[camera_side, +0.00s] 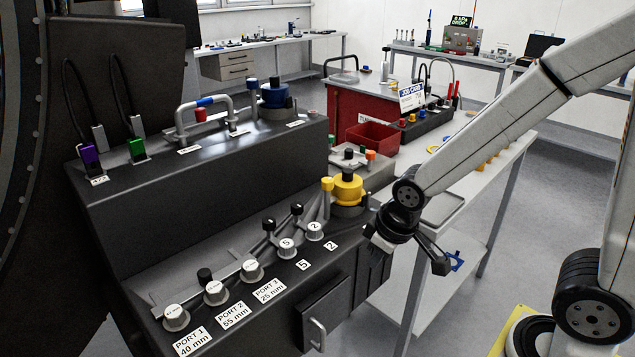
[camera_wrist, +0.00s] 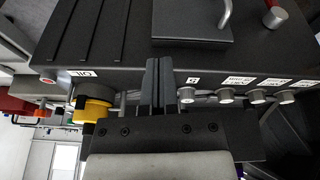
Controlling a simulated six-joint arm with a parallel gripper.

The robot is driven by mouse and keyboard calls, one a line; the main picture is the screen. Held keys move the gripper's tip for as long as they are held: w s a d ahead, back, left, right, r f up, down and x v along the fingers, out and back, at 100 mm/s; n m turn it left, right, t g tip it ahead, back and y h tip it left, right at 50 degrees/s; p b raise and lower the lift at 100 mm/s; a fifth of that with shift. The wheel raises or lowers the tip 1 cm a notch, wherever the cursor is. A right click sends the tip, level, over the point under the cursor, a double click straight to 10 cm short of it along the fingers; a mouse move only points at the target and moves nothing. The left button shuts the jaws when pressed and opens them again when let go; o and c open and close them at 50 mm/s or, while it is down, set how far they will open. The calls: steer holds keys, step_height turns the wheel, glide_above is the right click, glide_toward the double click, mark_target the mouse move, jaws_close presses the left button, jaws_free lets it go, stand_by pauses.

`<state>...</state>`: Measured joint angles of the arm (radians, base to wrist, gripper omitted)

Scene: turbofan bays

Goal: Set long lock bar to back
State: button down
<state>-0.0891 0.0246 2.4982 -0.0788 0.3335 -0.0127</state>
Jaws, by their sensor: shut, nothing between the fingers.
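A long grey bar (camera_side: 240,266) runs along the step of the dark console, behind the row of port caps. I take it for the long lock bar; no label on it is readable. Black-knobbed levers stand along it, one black knob (camera_side: 205,275) near the left end and two more (camera_side: 268,224) (camera_side: 297,209) further right. My gripper (camera_wrist: 157,62) is shut and empty in the wrist view, its grey fingers in front of the console.
Silver caps (camera_side: 176,317) marked PORT 1 to PORT 3, 5 and 2 line the console front. A yellow valve (camera_side: 348,188) stands near the right end. A handle (camera_side: 205,115) and blue cap (camera_side: 275,92) sit on the upper step. A drawer (camera_side: 323,314) is below.

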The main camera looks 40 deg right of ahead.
steer(key=w+a+r+n+t+y, duration=0.1)
steer(key=w+a+r+n, duration=0.1)
steer(key=a+n, duration=0.2)
steer(key=w+a+r+n+t+y, duration=0.1)
steer(key=w+a+r+n, duration=0.2)
steer(key=a, duration=0.8)
steer(key=w+a+r+n+t+y, duration=0.1)
steer(key=w+a+r+n, duration=0.1)
steer(key=a, duration=0.5)
steer(key=w+n, duration=0.1)
steer(key=n, duration=0.1)
steer(key=shift+a+r+n+t, duration=0.25)
steer(key=shift+a+n+t, duration=0.05)
steer(key=shift+a+n, duration=0.1)
steer(key=shift+w+f, duration=0.15)
steer(key=shift+f, duration=0.05)
glide_toward(199, 288)
steer(key=shift+s+a+f, duration=0.3)
steer(key=shift+a+f, duration=0.05)
steer(key=shift+f, duration=0.2)
steer(key=shift+s+a+f, duration=0.25)
steer(key=shift+a+f, duration=0.1)
steer(key=shift+f, duration=0.2)
steer(key=shift+s+a+f, duration=0.3)
steer(key=shift+f, duration=0.25)
steer(key=shift+w+d, duration=0.25)
steer(key=shift+w, duration=0.7)
steer(key=shift+w+d, duration=0.25)
steer(key=shift+w, duration=0.65)
steer(key=shift+w, duration=0.1)
